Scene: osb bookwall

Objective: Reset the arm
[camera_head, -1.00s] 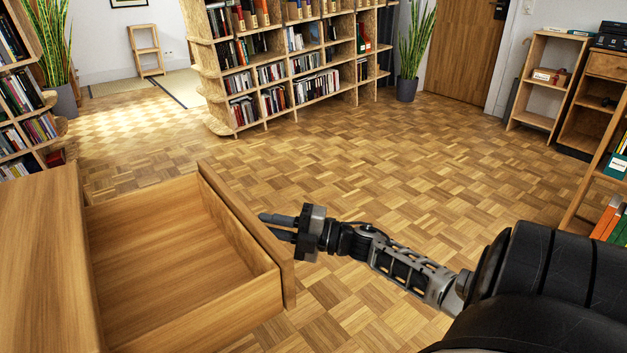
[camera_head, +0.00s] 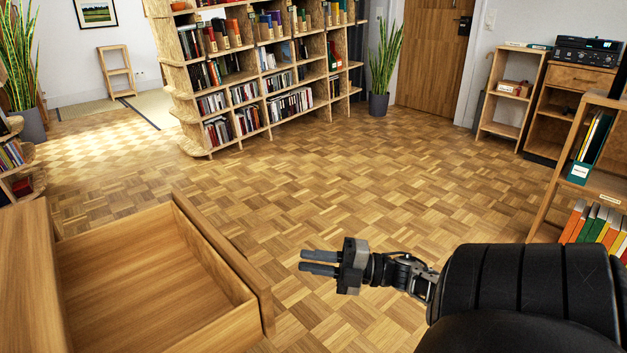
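My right gripper (camera_head: 319,262) is in the head view, right of the open drawer, with its two dark fingers pointing left. A gap of floor shows between the fingertips and the drawer front. The fingers lie near each other with a narrow gap, and nothing shows between them. My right arm comes in from the lower right, its forearm partly hidden behind a black part of my arm. The wooden drawer (camera_head: 150,290) is pulled out and empty. My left gripper is not in view.
The wooden cabinet (camera_head: 28,270) stands at the left edge. A large bookshelf (camera_head: 200,85) stands at the back, with a potted plant (camera_head: 380,70) beside it. Shelves with binders (camera_head: 590,150) stand at the right. The parquet floor in the middle is clear.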

